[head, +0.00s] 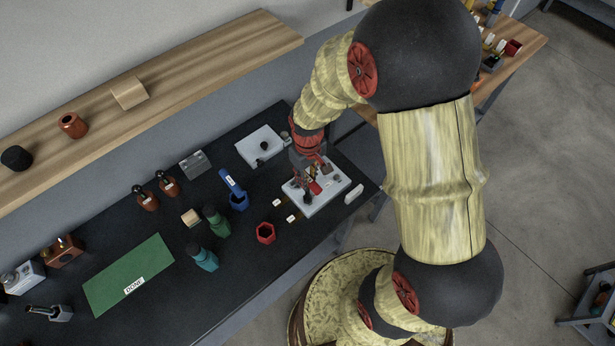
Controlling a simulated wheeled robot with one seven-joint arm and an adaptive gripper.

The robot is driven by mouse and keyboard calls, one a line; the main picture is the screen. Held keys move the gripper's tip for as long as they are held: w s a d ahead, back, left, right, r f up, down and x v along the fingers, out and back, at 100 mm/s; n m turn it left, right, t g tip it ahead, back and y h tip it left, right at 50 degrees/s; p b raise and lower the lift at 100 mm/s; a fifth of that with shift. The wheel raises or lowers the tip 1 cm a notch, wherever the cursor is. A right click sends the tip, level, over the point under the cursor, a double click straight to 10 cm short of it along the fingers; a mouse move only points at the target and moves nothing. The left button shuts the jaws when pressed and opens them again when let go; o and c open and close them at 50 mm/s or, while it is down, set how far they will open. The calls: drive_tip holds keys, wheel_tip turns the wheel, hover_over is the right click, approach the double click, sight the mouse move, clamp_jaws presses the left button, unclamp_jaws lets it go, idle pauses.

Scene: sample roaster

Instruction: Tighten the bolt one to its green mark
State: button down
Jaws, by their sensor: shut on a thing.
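My gripper (313,176) is at the right end of the dark bench, low over a pale plate (325,199). It is shut on a small red piece, seemingly a red-handled tool (315,187), which shows just below the fingers. A dark upright post (307,195) stands on the plate's left part, close beside the gripper. Bolt one and its green mark cannot be made out; the gripper and the small size hide them. Two small white labels (277,203) lie left of the plate.
An empty red holder (265,233) stands front left of the plate. A blue holder (239,201) carries a blue tool. Green (216,222) and teal (204,258) pieces stand further left. A second pale plate (261,146) lies behind. A green mat (129,274) is mostly bare.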

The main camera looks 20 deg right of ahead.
drive_tip(key=m, duration=0.3)
drive_tip(key=shift+m, duration=0.3)
drive_tip(key=shift+m, duration=1.6)
drive_tip(key=shift+m, duration=1.8)
drive_tip(key=m, duration=0.3)
drive_tip(key=shift+p, duration=0.3)
drive_tip(key=shift+r+n, duration=0.15)
drive_tip(key=shift+n, duration=0.45)
